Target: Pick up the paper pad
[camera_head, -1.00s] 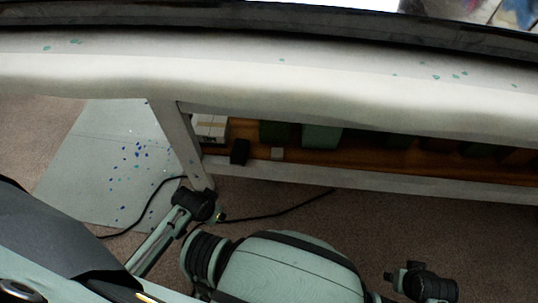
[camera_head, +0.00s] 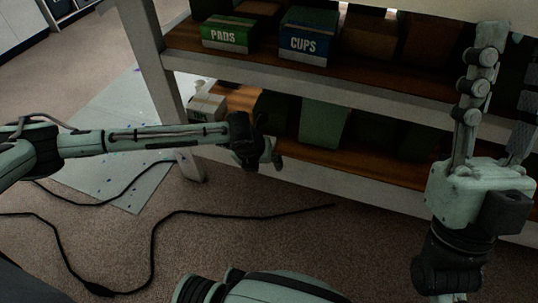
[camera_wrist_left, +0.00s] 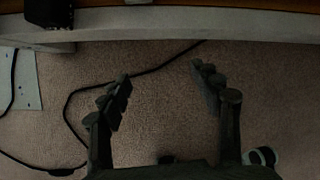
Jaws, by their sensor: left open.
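I cannot make out a loose paper pad for certain. A green box labelled PADS (camera_head: 229,37) stands on the upper shelf in the head view. My left gripper (camera_head: 268,157) is in front of the lower shelf's edge. In the left wrist view its two fingers (camera_wrist_left: 160,88) are spread, with only carpet between them. My right gripper (camera_head: 500,85) is at the right, its fingers pointing up and apart, with nothing seen between them.
A blue box labelled CUPS (camera_head: 309,42) stands beside the green one. The lower shelf (camera_head: 375,165) holds a white box (camera_head: 207,106) and several dark bins. A dark block (camera_wrist_left: 48,11) sits at a shelf edge. A black cable (camera_head: 155,230) lies on the carpet.

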